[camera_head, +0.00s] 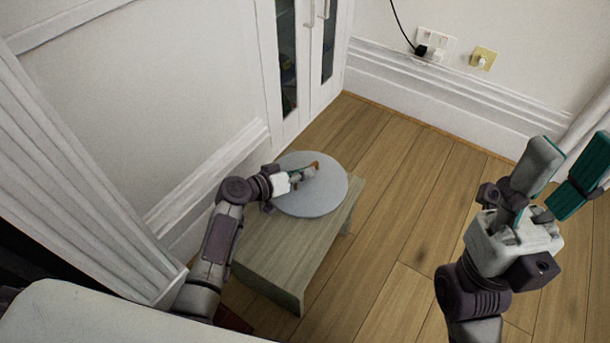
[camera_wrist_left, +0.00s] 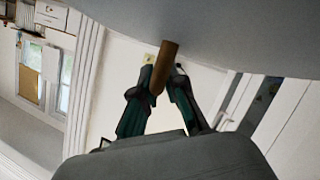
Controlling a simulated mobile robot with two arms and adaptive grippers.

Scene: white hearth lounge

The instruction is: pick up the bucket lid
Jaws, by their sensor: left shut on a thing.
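The bucket lid (camera_head: 318,199) is a round light-grey disc over the far end of a low wooden bench, with a brown handle (camera_head: 316,165) on it. My left gripper (camera_head: 304,174) is shut on this handle, above the lid. In the left wrist view the brown handle (camera_wrist_left: 165,65) is between the two fingers of my left gripper (camera_wrist_left: 158,88), and the lid's grey surface (camera_wrist_left: 230,30) fills the top. I cannot tell whether the lid touches the bench. No bucket can be made out. My right gripper (camera_head: 566,176) is open and empty at the right, well apart from the lid.
The wooden bench (camera_head: 275,255) stands near the panelled white wall (camera_head: 150,110) at the left. A white cabinet with glass doors (camera_head: 305,70) is behind it. Sockets with plugs (camera_head: 435,46) are on the back wall. The wooden floor (camera_head: 385,235) right of the bench is clear.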

